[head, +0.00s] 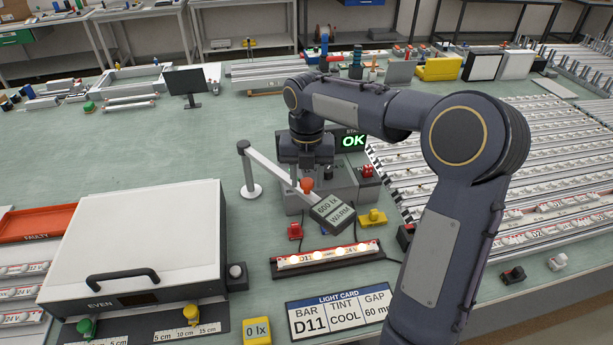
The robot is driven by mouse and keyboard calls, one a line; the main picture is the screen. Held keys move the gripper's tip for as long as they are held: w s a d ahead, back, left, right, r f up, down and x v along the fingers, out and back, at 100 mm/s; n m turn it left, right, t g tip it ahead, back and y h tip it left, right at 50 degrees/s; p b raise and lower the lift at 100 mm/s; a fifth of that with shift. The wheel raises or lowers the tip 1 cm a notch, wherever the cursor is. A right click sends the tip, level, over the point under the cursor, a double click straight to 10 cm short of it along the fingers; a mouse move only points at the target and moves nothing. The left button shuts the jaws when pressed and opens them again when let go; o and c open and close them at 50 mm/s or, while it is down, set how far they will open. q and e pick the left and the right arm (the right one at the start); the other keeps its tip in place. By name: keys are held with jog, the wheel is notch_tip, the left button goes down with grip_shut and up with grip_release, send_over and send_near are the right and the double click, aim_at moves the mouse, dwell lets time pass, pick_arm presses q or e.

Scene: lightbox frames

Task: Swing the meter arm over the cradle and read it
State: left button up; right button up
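The meter arm (272,168) is a pale bar that runs from a post (250,175) to a dark meter head (333,210) reading "600 lx WARM". In the picture the head shows just above the cradle (322,264), which holds a lit bar marked D11 (325,255). An orange-red knob (307,185) stands on the arm. My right gripper (307,172) points down right at this knob; its fingertips are too small and dark to tell whether they hold it. My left gripper is out of view.
A light card (340,308) reads D11, COOL, 60 mm. A lit "OK" display (353,141) is behind my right gripper. A yellow box (257,331) shows "0 lx". A white lightbox (140,240) stands left; bar racks (480,170) fill the right. Bench behind the post is clear.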

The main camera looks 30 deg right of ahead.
jog(key=shift+o, duration=1)
notch_tip(320, 180, up, 7)
jog(key=shift+r, duration=0.4)
